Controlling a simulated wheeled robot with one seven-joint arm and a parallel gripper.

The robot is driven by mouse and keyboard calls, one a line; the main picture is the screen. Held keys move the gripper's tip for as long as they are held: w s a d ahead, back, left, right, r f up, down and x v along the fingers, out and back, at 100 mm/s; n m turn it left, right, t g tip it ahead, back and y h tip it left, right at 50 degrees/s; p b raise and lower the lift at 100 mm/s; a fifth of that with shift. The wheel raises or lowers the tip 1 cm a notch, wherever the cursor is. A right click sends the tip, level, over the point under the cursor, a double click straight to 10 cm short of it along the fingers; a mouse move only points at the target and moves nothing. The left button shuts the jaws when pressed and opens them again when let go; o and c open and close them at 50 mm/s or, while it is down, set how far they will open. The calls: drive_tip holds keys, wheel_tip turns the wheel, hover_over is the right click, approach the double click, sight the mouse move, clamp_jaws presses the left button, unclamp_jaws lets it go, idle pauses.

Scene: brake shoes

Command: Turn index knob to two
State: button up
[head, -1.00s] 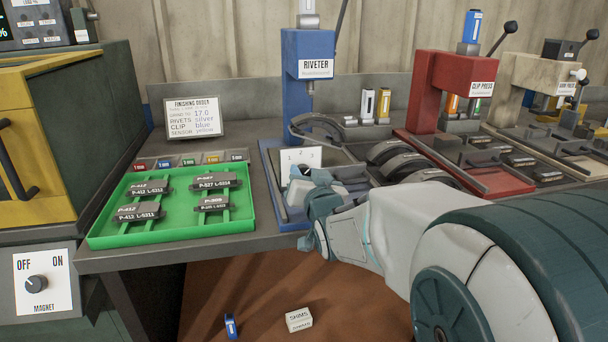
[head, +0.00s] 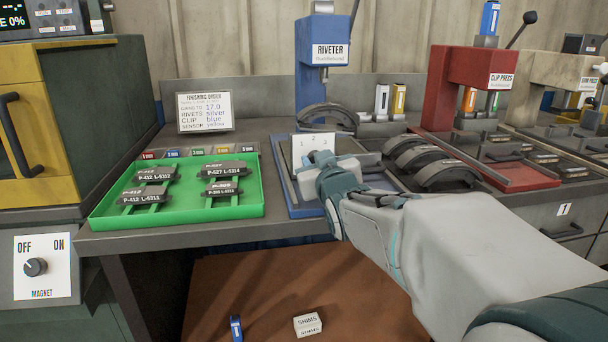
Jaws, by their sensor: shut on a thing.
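The index plate (head: 312,145) is a small white panel marked 1 and 2, standing at the front of the blue riveter (head: 323,60). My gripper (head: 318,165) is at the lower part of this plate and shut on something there. The index knob is hidden behind my gripper, so I cannot see which number it points to. A curved brake shoe (head: 327,117) sits in the riveter behind the plate.
A green tray (head: 250,206) with several labelled pads lies left of the riveter. Several dark brake shoes (head: 450,174) lie to the right, before the red clip press (head: 480,72). A finishing order sign (head: 204,112) stands behind the tray. A shims box (head: 307,324) lies below.

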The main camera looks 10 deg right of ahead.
drive_tip(key=shift+n+b, duration=1.2)
drive_tip(key=shift+n, duration=0.3)
drive_tip(key=o, duration=1)
drive_tip(key=shift+c, duration=0.2)
